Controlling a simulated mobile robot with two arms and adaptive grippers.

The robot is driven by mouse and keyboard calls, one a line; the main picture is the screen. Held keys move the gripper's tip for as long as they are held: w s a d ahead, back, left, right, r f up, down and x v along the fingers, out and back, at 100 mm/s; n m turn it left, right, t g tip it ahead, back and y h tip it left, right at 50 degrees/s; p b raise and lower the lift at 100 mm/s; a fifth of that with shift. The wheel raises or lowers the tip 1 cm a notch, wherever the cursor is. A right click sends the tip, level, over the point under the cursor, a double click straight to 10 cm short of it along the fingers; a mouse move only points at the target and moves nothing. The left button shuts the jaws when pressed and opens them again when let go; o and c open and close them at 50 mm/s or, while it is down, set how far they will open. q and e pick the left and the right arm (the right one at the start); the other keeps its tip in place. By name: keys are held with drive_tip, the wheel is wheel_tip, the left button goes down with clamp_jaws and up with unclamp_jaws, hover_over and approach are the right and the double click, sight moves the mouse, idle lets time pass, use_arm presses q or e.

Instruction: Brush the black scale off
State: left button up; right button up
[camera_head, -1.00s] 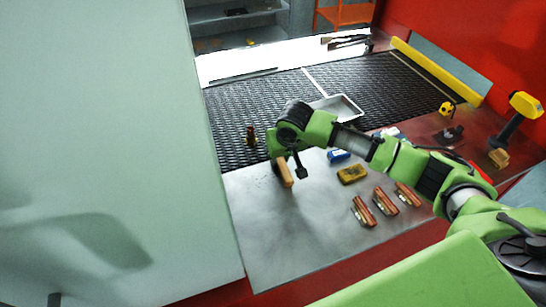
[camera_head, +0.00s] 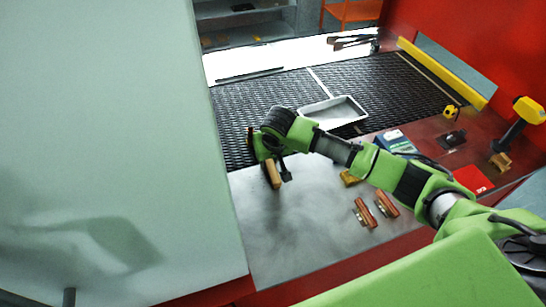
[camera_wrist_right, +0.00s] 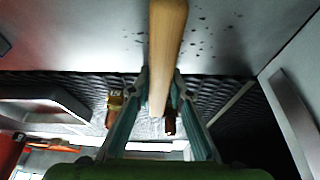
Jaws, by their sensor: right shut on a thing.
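My right gripper (camera_head: 277,170) is shut on a wooden brush handle (camera_head: 273,174), held over the left back part of the bare metal plate (camera_head: 300,240). In the right wrist view the handle (camera_wrist_right: 167,50) runs between the two fingers (camera_wrist_right: 160,105). Scattered black scale specks (camera_wrist_right: 205,42) lie on the plate to the right of the handle in that view. The bristles cannot be made out, so contact with the plate cannot be told. My left gripper is not in view.
Two copper-coloured clamp-like parts (camera_head: 365,213) lie at the plate's right. A yellow block (camera_head: 349,178) is partly behind my arm. A grey tray (camera_head: 333,112) sits on the dark mesh belt (camera_head: 380,85). A yellow-headed tool (camera_head: 528,112) stands far right. A pale panel (camera_head: 110,150) borders the left.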

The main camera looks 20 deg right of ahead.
sight(257, 164)
drive_tip(key=shift+s+a+f+p, duration=0.1)
drive_tip(key=shift+a+p, duration=0.15)
drive_tip(key=shift+a, duration=0.7)
drive_tip(key=shift+s+a+f+p, duration=0.1)
drive_tip(key=shift+a+p, duration=0.1)
drive_tip(key=shift+a, duration=0.7)
drive_tip(key=shift+a+r+p, duration=0.1)
drive_tip(key=shift+a+p, duration=0.3)
drive_tip(key=shift+a, duration=1.55)
drive_tip(key=shift+w+r+p, duration=0.15)
drive_tip(key=shift+w+p, duration=0.2)
drive_tip(key=shift+w, duration=0.3)
drive_tip(key=shift+d, duration=0.2)
drive_tip(key=shift+d+p, duration=0.85)
drive_tip(key=shift+d, duration=1.15)
drive_tip(key=shift+d+p, duration=0.55)
drive_tip(key=shift+d, duration=0.35)
drive_tip(key=shift+d+f, duration=0.25)
drive_tip(key=shift+d, duration=0.15)
drive_tip(key=shift+d+r, duration=0.15)
drive_tip(key=shift+d, duration=2.55)
drive_tip(key=shift+a, duration=0.1)
